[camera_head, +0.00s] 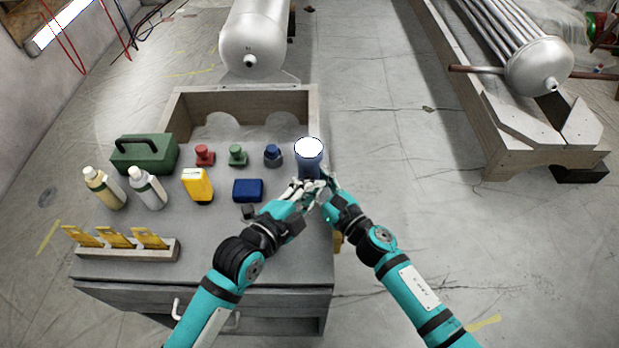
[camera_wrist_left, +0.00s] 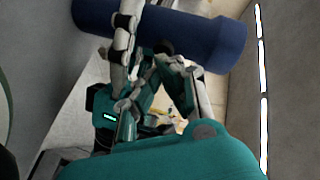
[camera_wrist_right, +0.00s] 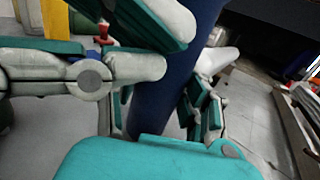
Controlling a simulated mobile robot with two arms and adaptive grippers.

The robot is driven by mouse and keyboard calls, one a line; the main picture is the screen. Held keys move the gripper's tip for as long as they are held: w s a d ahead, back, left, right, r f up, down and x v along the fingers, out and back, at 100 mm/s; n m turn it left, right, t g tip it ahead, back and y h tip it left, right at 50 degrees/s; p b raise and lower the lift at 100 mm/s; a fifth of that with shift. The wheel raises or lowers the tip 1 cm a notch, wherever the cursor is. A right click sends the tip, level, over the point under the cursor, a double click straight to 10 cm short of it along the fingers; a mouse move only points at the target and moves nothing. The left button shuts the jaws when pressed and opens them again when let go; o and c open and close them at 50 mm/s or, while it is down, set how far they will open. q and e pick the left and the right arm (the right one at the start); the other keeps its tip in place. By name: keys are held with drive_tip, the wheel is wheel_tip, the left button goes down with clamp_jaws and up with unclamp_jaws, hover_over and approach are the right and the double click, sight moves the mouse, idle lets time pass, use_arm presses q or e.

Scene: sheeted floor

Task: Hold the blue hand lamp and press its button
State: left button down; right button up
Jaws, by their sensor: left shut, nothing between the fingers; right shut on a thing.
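The blue hand lamp (camera_head: 309,165) stands about upright at the right edge of the workbench, its round white top facing up. My right gripper (camera_head: 328,187) is shut on the lamp's body; in the right wrist view the dark blue body (camera_wrist_right: 165,95) runs between its fingers. My left gripper (camera_head: 305,195) is shut and empty, its fingertips close against the near side of the lamp. In the left wrist view the lamp (camera_wrist_left: 215,42) crosses the top, and a small dark knob, perhaps the button (camera_wrist_left: 164,46), shows by the fingers. Whether the fingertips touch it is unclear.
The workbench (camera_head: 130,262) also holds a green toolbox (camera_head: 144,153), two bottles (camera_head: 148,188), a yellow item (camera_head: 198,186), a blue box (camera_head: 247,190), and red (camera_head: 204,155), green (camera_head: 237,155) and blue (camera_head: 273,155) knobbed pieces.

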use_arm(q)
drive_tip(key=shift+s, duration=0.45)
drive_tip(key=s, duration=0.6)
idle(0.4)
use_arm(e)
drive_tip(key=o, duration=1.3)
drive_tip(key=shift+o, duration=0.2)
